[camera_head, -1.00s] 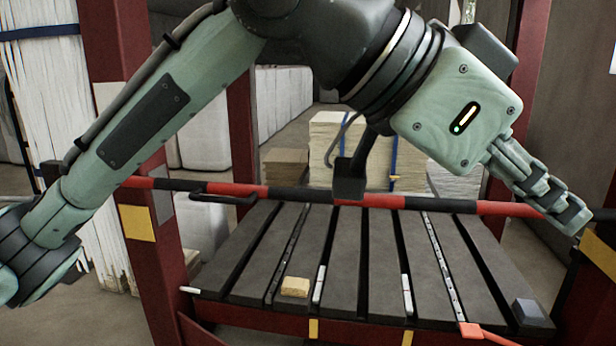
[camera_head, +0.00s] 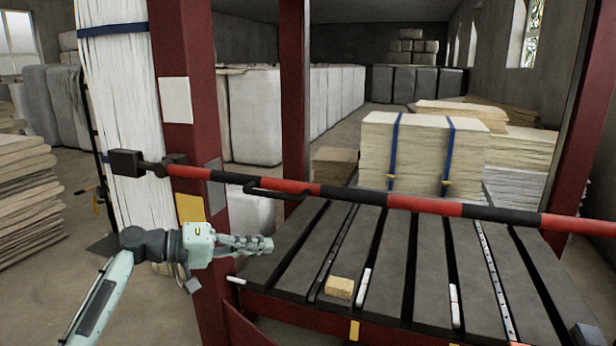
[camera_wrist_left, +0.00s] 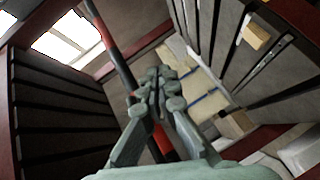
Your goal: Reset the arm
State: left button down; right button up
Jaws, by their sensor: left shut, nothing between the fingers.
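My left arm (camera_head: 98,296) comes in from the lower left in the head view. Its gripper (camera_head: 262,244) points right, just in front of the red post and near the left edge of the slatted table. The fingers are closed together with nothing between them. In the left wrist view the gripper (camera_wrist_left: 158,82) also shows shut and empty, with a red and black bar behind it. My right gripper is in neither view.
A slatted dark table (camera_head: 420,265) holds a tan block (camera_head: 339,288) and several white sticks. Strapped stacks (camera_head: 420,150) stand farther back. Open floor lies left.

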pick_arm(q)
jog(key=w+a+f+t+y, duration=0.1)
jog(key=w+a+f+y, duration=0.2)
jog(key=a+f+y, duration=0.3)
jog(key=w+a+f+t+y, duration=0.1)
jog(key=w+a+f+y, duration=0.2)
jog(key=a+f, duration=0.55)
jog(key=w+a+r+t+y, duration=0.1)
jog(key=w+a+r+y, duration=0.1)
jog(key=a+y, duration=1.05)
jog(key=s+d+f+m+g+h, duration=0.25)
jog(key=s+f+h, duration=0.25)
jog(key=s+f, duration=1.3)
jog(key=s+d+f+g, duration=0.1)
jog(key=s+f, duration=0.3)
jog(key=s, duration=0.5)
jog(key=s+d+f+g+h, duration=0.1)
jog(key=s+d+f, duration=0.3)
jog(key=s, duration=0.4)
jog(key=s+d+f+g, duration=0.1)
jog(key=s+d+f, duration=0.1)
jog(key=s+f, duration=0.3)
jog(key=s, duration=0.4)
jog(key=shift+s+d+f, duration=0.35)
jog(key=shift+f, duration=0.05)
